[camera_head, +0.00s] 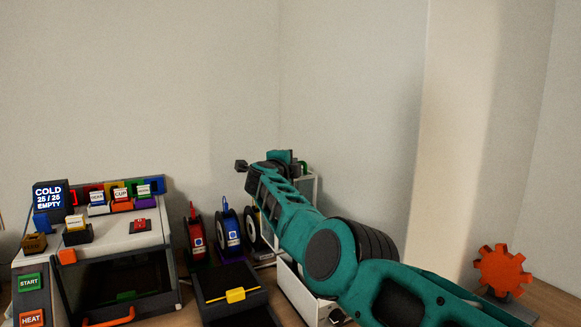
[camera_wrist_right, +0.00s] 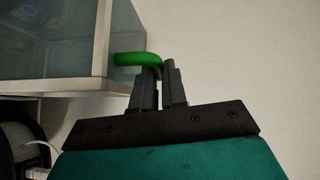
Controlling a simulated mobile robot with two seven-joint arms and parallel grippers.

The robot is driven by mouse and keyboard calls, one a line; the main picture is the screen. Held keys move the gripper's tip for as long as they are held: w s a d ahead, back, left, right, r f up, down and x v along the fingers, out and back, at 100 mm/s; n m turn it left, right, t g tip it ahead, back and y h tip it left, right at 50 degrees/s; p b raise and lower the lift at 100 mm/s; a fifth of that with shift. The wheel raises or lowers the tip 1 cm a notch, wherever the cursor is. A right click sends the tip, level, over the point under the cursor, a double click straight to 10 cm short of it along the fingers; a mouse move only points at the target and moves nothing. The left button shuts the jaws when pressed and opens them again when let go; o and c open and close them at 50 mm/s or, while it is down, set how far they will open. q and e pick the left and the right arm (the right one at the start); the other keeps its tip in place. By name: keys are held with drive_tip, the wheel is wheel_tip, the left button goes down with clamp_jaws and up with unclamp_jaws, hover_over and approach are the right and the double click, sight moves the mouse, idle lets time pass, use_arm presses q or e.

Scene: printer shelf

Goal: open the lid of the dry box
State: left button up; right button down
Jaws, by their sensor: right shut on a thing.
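The dry box (camera_head: 318,190) is a white-framed box with clear panels, standing behind my right arm in the head view and largely hidden by it. In the right wrist view the box (camera_wrist_right: 52,86) fills the upper left, with a green bent handle (camera_wrist_right: 132,59) sticking out from its edge. My right gripper (camera_wrist_right: 160,78) is shut on the green handle, with its dark fingers on either side of the handle's downturned end. In the head view its fingertips are hidden. I cannot tell whether the lid is raised. My left gripper is not in view.
A printer (camera_head: 120,240) with an orange handle and labelled cartridges stands at the left. Red and blue spools (camera_head: 229,237) stand beside the box. A black tray with a yellow clip (camera_head: 235,295) is in front. An orange gear (camera_head: 502,270) stands at the right.

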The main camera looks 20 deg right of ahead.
drive_tip(key=shift+d+r, duration=0.15)
drive_tip(key=shift+r, duration=0.55)
drive_tip(key=c, duration=1.4)
unclamp_jaws()
drive_tip(key=shift+s, duration=0.1)
drive_tip(key=shift+c, duration=0.2)
drive_tip(key=shift+s+a+b, duration=0.2)
drive_tip(key=shift+a+b, duration=0.2)
drive_tip(key=shift+a, duration=0.15)
drive_tip(key=f+v, duration=0.1)
drive_tip(key=v, duration=1.1)
drive_tip(key=shift+d+r, duration=0.15)
drive_tip(key=shift+r, duration=0.05)
drive_tip(key=shift+s, duration=0.15)
